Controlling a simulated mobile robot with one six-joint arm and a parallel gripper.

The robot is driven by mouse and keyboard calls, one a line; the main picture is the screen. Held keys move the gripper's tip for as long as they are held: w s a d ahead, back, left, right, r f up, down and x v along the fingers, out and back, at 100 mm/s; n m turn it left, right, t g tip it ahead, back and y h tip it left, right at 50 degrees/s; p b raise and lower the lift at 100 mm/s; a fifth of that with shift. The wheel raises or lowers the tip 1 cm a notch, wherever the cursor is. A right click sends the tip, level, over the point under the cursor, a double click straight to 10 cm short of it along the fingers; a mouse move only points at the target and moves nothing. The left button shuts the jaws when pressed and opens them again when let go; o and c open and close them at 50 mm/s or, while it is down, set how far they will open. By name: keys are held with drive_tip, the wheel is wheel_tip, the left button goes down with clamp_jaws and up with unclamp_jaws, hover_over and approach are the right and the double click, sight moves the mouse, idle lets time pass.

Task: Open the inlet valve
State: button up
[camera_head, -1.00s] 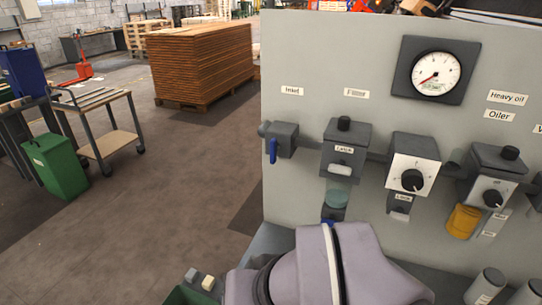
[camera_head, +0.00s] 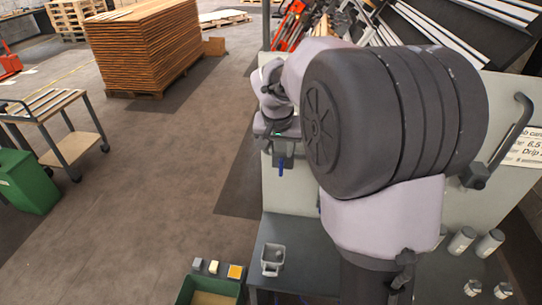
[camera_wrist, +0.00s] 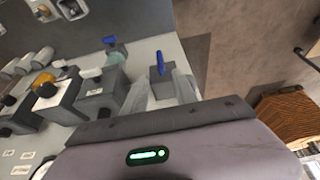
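The inlet valve is a grey block with a blue lever on the left edge of the grey panel. In the head view its blue lever (camera_head: 281,168) hangs straight down below my gripper (camera_head: 279,138). In the wrist view the lever (camera_wrist: 160,62) stands just beyond the fingertips, and the grey valve body (camera_wrist: 162,84) lies between the two pale fingers. My gripper (camera_wrist: 163,90) is open, with a finger on either side of the block. I cannot tell whether either finger touches it. My arm hides the Inlet label in the head view.
In the wrist view, the filter unit (camera_wrist: 101,93) and a regulator (camera_wrist: 55,92) sit close beside the gripper. A second blue lever (camera_wrist: 109,40) is near the filter. Open floor (camera_head: 165,160) lies left of the panel.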

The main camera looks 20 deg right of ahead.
sight(281, 162)
drive_tip(key=x, duration=1.1)
drive_tip(key=shift+b, duration=0.3)
drive_tip(key=shift+c, duration=0.4)
clamp_jaws()
